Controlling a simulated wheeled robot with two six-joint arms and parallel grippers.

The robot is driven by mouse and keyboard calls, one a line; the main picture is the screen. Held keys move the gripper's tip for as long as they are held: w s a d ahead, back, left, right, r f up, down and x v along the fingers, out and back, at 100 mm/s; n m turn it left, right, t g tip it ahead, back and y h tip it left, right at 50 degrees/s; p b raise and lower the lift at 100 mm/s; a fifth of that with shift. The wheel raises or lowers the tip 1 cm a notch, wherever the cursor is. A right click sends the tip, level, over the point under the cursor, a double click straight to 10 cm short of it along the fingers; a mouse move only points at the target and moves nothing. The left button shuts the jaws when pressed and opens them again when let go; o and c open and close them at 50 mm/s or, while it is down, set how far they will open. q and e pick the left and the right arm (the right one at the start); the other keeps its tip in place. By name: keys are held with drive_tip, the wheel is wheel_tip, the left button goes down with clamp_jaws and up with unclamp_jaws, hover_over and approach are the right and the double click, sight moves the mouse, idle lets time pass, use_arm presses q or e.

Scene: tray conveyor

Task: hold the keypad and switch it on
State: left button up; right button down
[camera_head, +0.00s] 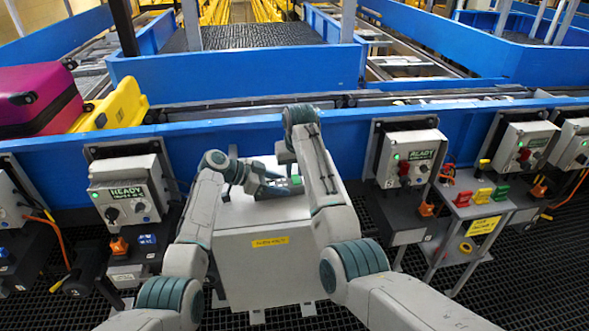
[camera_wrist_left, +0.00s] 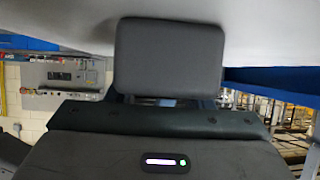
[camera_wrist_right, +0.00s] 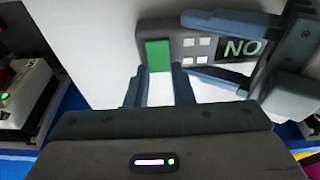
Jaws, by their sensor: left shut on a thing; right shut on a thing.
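The keypad, dark grey with a green button (camera_wrist_right: 158,55), small white squares and a display with the letters "NO", shows in the right wrist view (camera_wrist_right: 150,30). In the head view it is at the white cabinet's top (camera_head: 297,180), partly covered by my arms. My left gripper (camera_head: 262,186) is shut on the keypad; its two fingers show at the display end in the right wrist view. My right gripper (camera_wrist_right: 162,70) is shut with its fingertips at the green button's lower edge. The left wrist view shows a dark grey block (camera_wrist_left: 168,55) hiding the left fingertips.
The white cabinet (camera_head: 262,268) stands before a blue conveyor wall (camera_head: 230,135). Control boxes (camera_head: 128,190) flank it on the left and right (camera_head: 412,158). A small stand (camera_head: 470,210) with coloured parts is at the right. A magenta suitcase (camera_head: 38,98) lies on the conveyor.

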sight(298, 186)
idle(0.3)
drive_tip(key=c, duration=1.2)
unclamp_jaws()
drive_tip(key=shift+c, duration=0.2)
drive_tip(key=v, duration=1.2)
drive_tip(key=shift+d, duration=0.1)
use_arm(q)
drive_tip(key=o, duration=1.2)
drive_tip(key=shift+a, duration=0.1)
